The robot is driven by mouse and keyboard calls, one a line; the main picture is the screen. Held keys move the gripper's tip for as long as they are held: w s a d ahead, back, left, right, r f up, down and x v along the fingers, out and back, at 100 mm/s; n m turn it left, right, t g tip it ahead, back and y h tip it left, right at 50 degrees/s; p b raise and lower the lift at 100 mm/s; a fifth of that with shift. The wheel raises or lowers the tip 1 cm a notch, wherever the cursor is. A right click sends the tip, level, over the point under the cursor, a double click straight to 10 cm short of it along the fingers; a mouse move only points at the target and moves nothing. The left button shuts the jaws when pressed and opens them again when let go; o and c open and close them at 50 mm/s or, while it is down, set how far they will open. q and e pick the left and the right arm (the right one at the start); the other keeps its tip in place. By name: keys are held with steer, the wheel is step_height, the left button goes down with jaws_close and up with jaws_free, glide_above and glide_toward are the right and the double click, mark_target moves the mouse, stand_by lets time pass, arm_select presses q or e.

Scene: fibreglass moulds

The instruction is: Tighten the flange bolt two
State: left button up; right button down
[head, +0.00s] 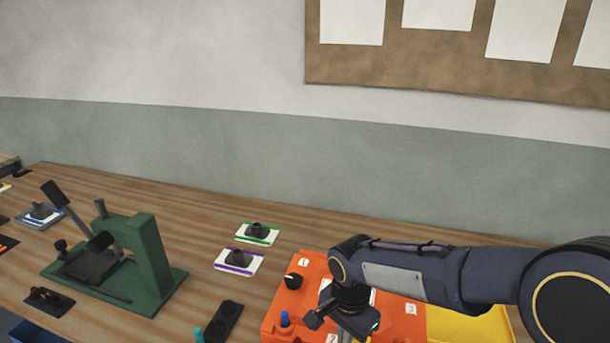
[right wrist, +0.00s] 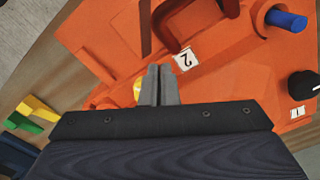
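The orange mould (head: 276,312) lies on the bench below my right arm, with number labels on it. The label 2 (right wrist: 185,60) is just beyond my right fingertips in the right wrist view. My right gripper (right wrist: 159,70) points down at the mould near this label, its two fingers close together. A yellow piece (right wrist: 128,94) shows partly beside the fingers; the rest is hidden, and I cannot tell whether it is the bolt or whether the fingers touch it. A black knob (head: 293,281) stands by label 1 (head: 304,262). My left gripper is out of view.
A blue peg (head: 285,319) stands on the mould, and a dark red arched part (right wrist: 198,38) rises near label 2. A yellow surface (head: 480,325) lies to the right. A green press (head: 150,262) stands at left. Cards with dark pieces (head: 240,262) lie between.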

steer(key=shift+w, duration=0.2)
steer(key=shift+s+a, duration=0.1)
steer(key=shift+a, duration=0.15)
step_height(320, 180, up, 6)
steer(key=p, duration=0.4)
steer(key=shift+p, duration=0.4)
steer(key=shift+s, duration=0.1)
